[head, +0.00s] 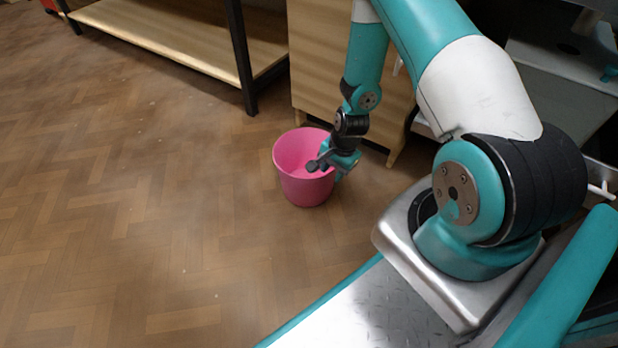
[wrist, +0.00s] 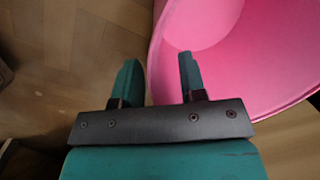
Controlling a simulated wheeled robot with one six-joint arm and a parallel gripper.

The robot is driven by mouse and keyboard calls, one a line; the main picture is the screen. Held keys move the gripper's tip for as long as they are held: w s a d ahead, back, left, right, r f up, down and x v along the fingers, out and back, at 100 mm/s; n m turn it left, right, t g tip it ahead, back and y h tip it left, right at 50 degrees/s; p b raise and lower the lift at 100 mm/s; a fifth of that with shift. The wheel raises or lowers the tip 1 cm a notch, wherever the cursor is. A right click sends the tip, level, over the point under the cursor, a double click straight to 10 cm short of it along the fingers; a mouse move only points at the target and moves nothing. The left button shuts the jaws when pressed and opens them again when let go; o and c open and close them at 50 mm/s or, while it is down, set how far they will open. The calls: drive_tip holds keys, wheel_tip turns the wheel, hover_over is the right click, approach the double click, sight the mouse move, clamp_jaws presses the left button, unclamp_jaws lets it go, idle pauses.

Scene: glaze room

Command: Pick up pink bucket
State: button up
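The pink bucket (head: 300,190) stands upright on the wooden floor, in front of a wooden cabinet. It looks empty. My gripper (head: 325,163) is at the bucket's right side, at about rim height in the head view. In the wrist view the bucket (wrist: 262,70) fills the upper right, with its inside showing. There my gripper (wrist: 160,75) is open, its two fingers apart with nothing clearly held between them. The right finger overlaps the bucket's inside and the left finger is outside over the floor, with the rim edge passing between them. I cannot tell whether either finger touches the wall.
The wooden cabinet (head: 305,75) stands close behind the bucket, with a leg to its right. A low wooden shelf (head: 175,40) with dark metal posts is at the upper left. The wooden floor (head: 120,200) to the left is clear.

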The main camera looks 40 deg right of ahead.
drive_tip(key=shift+f, duration=0.15)
drive_tip(key=shift+c, duration=0.2)
clamp_jaws()
